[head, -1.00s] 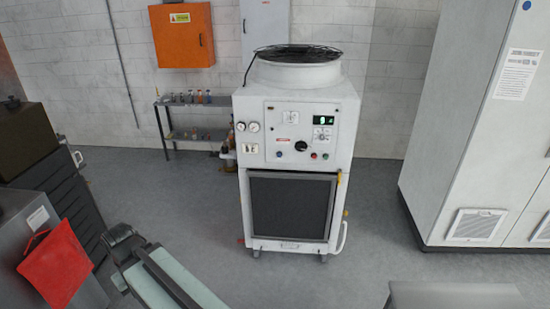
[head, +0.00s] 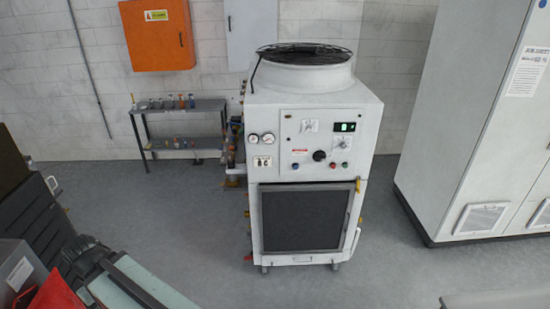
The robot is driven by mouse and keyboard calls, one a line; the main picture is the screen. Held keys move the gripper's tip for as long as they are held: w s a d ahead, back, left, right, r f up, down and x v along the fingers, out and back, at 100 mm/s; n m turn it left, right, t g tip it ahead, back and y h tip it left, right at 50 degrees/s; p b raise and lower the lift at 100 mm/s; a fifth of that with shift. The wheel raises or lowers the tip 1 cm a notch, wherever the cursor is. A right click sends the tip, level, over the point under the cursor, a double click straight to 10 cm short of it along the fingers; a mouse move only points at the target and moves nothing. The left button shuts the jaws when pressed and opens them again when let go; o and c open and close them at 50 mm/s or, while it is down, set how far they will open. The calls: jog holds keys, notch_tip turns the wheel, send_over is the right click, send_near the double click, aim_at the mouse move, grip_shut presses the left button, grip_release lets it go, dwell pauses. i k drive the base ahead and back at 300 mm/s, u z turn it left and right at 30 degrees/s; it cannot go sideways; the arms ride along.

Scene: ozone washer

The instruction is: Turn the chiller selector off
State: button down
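The chiller (head: 316,165) is a white cabinet with a round fan on top, standing on the floor near the middle of the head view. Its front panel has a large black rotary knob (head: 319,155), probably the selector; its exact position is too small to read. A smaller dial on a pale plate (head: 342,143) sits up and to the right of it. A display with lit green digits (head: 345,127) is above that dial. Small red (head: 333,165), green and blue buttons sit around the knob. My gripper is not in view.
A tall grey cabinet (head: 460,120) stands at the right. A low shelf with small bottles (head: 180,105) is at the back left. A bench with a pale green top (head: 155,290) and a red item (head: 55,295) are at lower left. Floor before the chiller is clear.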

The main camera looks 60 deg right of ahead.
aim_at(319, 157)
jog(key=u, duration=0.05)
jog(key=i, duration=2)
jog(key=z, duration=2.95)
